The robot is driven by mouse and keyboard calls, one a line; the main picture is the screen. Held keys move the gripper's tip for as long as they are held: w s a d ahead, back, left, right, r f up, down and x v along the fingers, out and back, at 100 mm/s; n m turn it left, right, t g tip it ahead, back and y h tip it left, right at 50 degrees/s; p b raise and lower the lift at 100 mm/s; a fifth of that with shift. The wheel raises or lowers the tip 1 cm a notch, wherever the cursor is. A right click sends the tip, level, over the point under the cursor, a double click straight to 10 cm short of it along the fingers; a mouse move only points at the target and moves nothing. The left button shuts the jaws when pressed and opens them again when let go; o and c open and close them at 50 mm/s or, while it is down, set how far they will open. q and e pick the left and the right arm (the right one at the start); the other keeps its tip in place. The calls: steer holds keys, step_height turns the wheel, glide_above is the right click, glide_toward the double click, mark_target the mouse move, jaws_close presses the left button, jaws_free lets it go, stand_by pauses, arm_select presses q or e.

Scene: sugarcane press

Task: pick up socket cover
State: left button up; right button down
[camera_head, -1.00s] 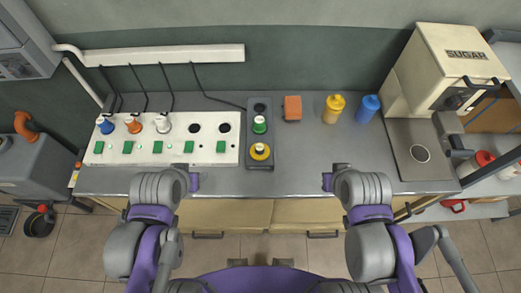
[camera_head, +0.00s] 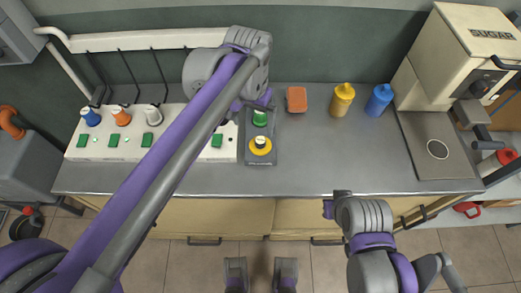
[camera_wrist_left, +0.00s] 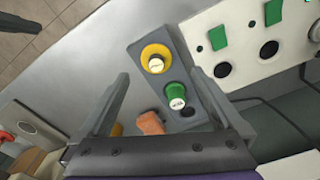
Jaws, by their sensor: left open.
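I cannot tell for sure which piece is the socket cover. In the left wrist view, the yellow piece (camera_wrist_left: 155,62) and green piece (camera_wrist_left: 175,97) show between the fingers of my open, empty left gripper (camera_wrist_left: 158,74). In the head view, my left gripper (camera_head: 262,98) is over the strip's far end, hiding part of it. My right gripper (camera_head: 335,204) is by the counter's front edge; its jaws are unclear.
A white socket panel (camera_head: 90,154) with blue, orange and white plugs lies left, partly behind my left arm. An orange block (camera_head: 297,99), yellow bottle (camera_head: 342,99) and blue bottle (camera_head: 379,100) stand right of the strip. The sugar machine (camera_head: 445,60) is far right. The front-middle counter is clear.

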arm_select(q)
steer(key=d, duration=0.2)
steer(key=b, duration=0.1)
glide_above(260, 141)
steer(key=f, duration=0.6)
steer(key=shift+s, duration=0.25)
steer(key=shift+w+f+b, duration=0.15)
steer(key=shift+w+f, duration=0.05)
steer(key=shift+f, duration=1.15)
steer(key=shift+w+f+b, duration=0.15)
steer(key=shift+f, duration=1.15)
steer(key=shift+r, duration=0.1)
steer(key=c, duration=1.2)
